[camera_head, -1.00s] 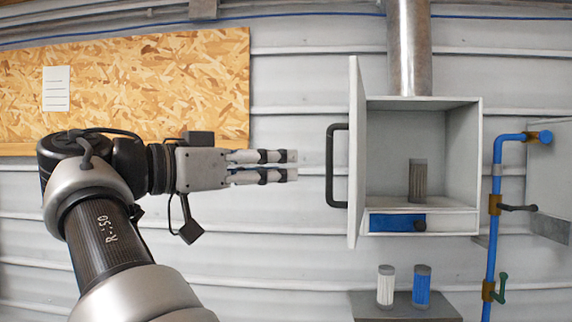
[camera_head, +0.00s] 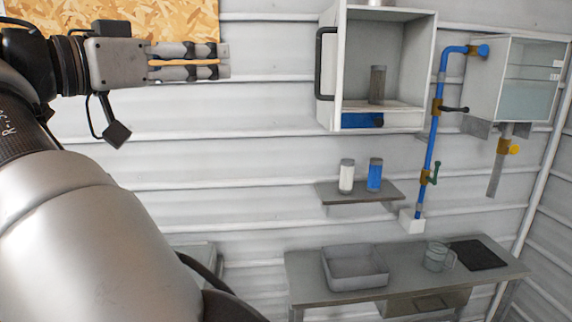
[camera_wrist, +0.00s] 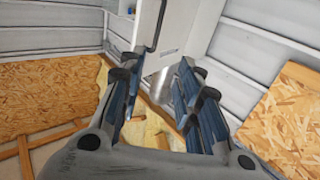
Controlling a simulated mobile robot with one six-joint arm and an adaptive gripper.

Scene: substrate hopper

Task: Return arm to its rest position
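My arm and gripper (camera_head: 222,60) are at the upper left of the head view, held level with the fingers pointing right. The two fingers are apart, with the wall and chipboard visible between them and nothing held. In the wrist view my gripper (camera_wrist: 155,78) shows its two dark, padded fingers spread, with an empty gap between. In the head view the fingers are well left of the open white cabinet (camera_head: 428,70) and appear clear of it.
A dark cylinder (camera_head: 377,85) stands inside the cabinet. A white cylinder (camera_head: 346,177) and a blue one (camera_head: 374,175) stand on a small shelf (camera_head: 335,196). Below, a bench (camera_head: 305,268) holds a grey tray (camera_head: 340,280), a clear jug (camera_head: 436,258) and a black mat (camera_head: 478,255).

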